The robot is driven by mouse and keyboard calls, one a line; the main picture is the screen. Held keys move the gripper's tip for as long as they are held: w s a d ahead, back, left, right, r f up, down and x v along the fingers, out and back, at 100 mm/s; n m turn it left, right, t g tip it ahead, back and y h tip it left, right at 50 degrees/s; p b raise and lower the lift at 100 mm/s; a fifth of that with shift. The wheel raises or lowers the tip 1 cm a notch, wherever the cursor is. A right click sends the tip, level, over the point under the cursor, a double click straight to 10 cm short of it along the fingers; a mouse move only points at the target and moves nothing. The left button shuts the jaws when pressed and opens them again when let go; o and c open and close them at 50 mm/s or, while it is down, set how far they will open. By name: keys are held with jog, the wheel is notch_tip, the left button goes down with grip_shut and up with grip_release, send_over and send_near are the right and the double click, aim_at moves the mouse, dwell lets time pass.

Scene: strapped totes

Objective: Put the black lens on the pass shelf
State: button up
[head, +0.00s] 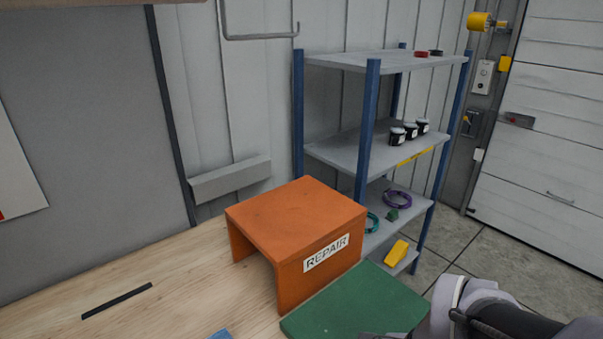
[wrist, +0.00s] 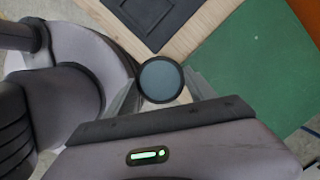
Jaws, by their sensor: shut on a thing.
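The black lens (wrist: 161,80), a round disc with a dark rim and a grey-blue face, sits between the fingers of my gripper (wrist: 160,88) in the wrist view. The gripper is shut on it. In the head view my arm enters at the bottom right over the green mat, and the lens cannot be made out there. A rack with blue posts and grey shelves stands beyond the bench. Its middle shelf (head: 345,152) bears a yellow strip (head: 415,156) on its front edge, whose lettering I cannot read. I cannot tell which shelf is the pass shelf.
An orange stand (head: 297,215) marked REPAIR stands on the wooden bench (head: 180,290) beside the green mat (head: 350,305). Several small dark jars (head: 410,131) stand on the middle shelf's right part. Its left part is clear. A black tray (wrist: 150,15) lies near the lens in the wrist view.

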jog(key=w+p, duration=0.4)
jog(key=shift+d+r+p, duration=0.15)
jog(key=shift+d+p, duration=0.05)
jog(key=shift+p, duration=0.2)
jog(key=w, duration=0.3)
jog(key=w+f+b, duration=0.1)
jog(key=w, duration=0.3)
jog(key=w+d+b, duration=0.1)
jog(key=w, duration=0.2)
jog(key=shift+w+f, duration=0.4)
jog(key=f+b, duration=0.1)
jog(key=f, duration=0.1)
jog(key=f+b, duration=0.1)
jog(key=shift+w+f, duration=0.2)
jog(key=shift+f, duration=0.2)
jog(key=shift+r, duration=0.2)
jog(key=shift+f, duration=0.15)
jog(key=o, duration=1.6)
